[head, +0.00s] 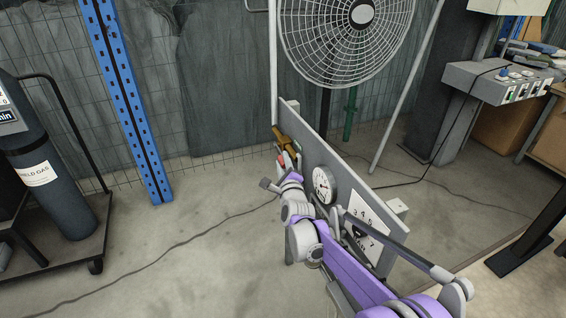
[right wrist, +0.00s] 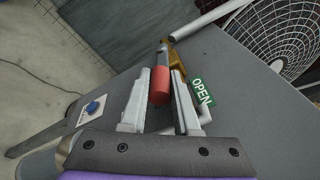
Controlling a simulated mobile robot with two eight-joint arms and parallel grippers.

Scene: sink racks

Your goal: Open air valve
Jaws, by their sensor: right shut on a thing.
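The air valve is a brass-coloured fitting (head: 284,140) near the far end of a grey upright panel (head: 345,172). In the right wrist view the brass body (right wrist: 175,60) leads to a red handle grip (right wrist: 159,86). My right gripper (right wrist: 160,90) is shut on the red grip, with one finger on each side of it. A green OPEN sign (right wrist: 202,92) is on the panel beside the right finger. In the head view my right gripper (head: 287,162) is at the valve and partly hides the handle. My left gripper is not in view.
A round gauge (head: 323,186) is on the panel beside my right arm. A large fan (head: 345,35) stands behind the panel. A gas cylinder (head: 45,165) on a cart and a blue post (head: 126,100) are at left. The floor left of the panel is mostly clear, with a cable across it.

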